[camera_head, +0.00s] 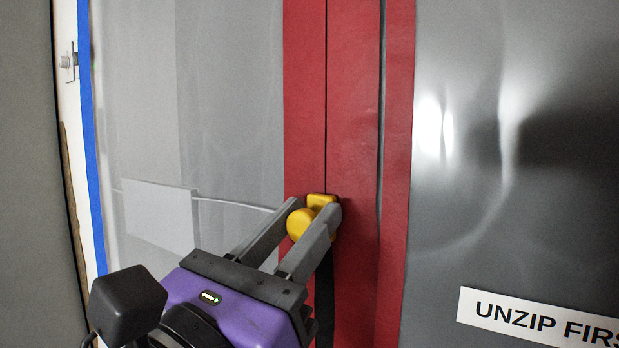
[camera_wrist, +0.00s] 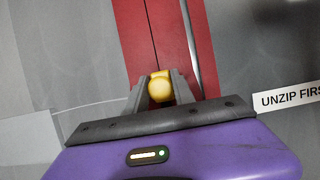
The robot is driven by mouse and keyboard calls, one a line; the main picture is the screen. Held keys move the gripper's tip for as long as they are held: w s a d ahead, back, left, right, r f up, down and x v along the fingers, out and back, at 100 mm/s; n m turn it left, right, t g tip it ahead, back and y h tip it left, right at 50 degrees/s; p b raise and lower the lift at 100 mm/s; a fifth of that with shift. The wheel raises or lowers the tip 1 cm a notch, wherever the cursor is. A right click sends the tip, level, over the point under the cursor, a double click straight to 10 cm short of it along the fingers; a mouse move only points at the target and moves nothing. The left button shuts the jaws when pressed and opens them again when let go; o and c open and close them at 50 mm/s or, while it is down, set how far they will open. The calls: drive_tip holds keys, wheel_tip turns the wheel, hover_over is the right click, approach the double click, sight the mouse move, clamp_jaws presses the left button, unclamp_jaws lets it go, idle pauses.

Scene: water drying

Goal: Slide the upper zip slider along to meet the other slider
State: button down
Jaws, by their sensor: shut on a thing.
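A yellow zip slider (camera_head: 301,222) sits on the red vertical zip strip (camera_head: 353,120). My gripper (camera_head: 315,212) is shut on its rounded pull, one grey finger on each side. In the wrist view the yellow slider (camera_wrist: 160,88) shows between the two fingertips. Above the slider the zip shows as a thin dark line (camera_head: 326,100). Below it a wider black band shows, partly hidden by my gripper. I see only one slider; the other is not in view.
Translucent plastic sheeting (camera_head: 230,90) hangs to the left and grey sheeting (camera_head: 500,200) to the right. A white sign reading "UNZIP FIRS" (camera_head: 540,320) is at the lower right, cut off. Blue tape (camera_head: 90,140) runs along the left edge. A pale blank sheet (camera_head: 158,215) shows at left.

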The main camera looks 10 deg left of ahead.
wheel_tip(320, 180, down, 20)
drive_tip(key=b, duration=1)
drive_tip(key=shift+r, duration=0.2)
drive_tip(key=c, duration=1.1)
unclamp_jaws()
drive_tip(key=shift+v, duration=3.9)
